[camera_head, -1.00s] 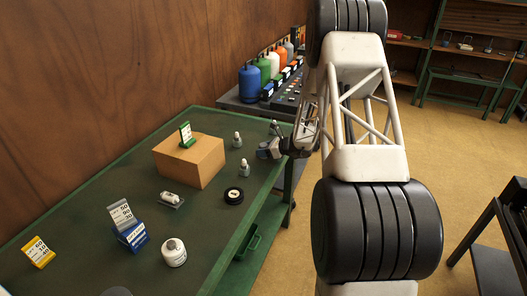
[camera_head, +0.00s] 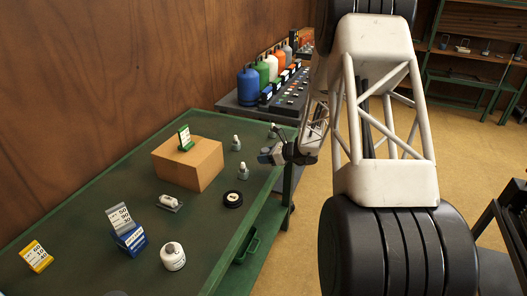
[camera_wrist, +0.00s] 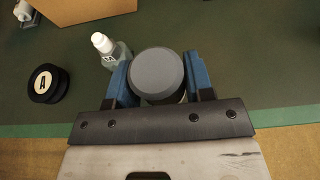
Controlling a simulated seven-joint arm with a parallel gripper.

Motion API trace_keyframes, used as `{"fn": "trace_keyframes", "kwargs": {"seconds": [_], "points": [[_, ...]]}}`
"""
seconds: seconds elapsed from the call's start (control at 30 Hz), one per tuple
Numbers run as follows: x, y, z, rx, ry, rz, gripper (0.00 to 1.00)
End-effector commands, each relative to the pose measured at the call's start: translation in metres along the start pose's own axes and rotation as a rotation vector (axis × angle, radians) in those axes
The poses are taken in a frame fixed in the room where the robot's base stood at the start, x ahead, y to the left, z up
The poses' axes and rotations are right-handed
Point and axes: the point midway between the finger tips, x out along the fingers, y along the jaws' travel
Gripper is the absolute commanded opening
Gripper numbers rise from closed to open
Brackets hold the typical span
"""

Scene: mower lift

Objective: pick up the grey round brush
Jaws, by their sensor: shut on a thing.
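The grey round brush (camera_wrist: 158,72) shows in the wrist view as a dark grey round top with a paler body under it. It sits between the two blue fingers of my gripper (camera_wrist: 160,80), which is shut on it. In the head view, my gripper (camera_head: 272,155) is over the right edge of the green table. The brush there is small and hard to tell from the fingers. I cannot tell how far it is above the table.
A small white-capped bottle (camera_wrist: 110,50) stands close to the left finger. A black round tin (camera_head: 232,200) and a cardboard box (camera_head: 188,163) are on the green table (camera_head: 95,190). Gas cylinders (camera_head: 262,75) stand at the back. The table's right edge is near my gripper.

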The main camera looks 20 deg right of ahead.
Motion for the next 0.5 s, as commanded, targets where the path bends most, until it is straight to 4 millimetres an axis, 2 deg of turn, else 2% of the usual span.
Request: {"fn": "trace_keyframes", "kwargs": {"seconds": [0.3,0.5], "points": [[-0.026,0.043,-0.006,0.001,0.0,0.0,0.24],[-0.036,0.06,-0.008,0.001,-0.001,0.0,0.24]]}}
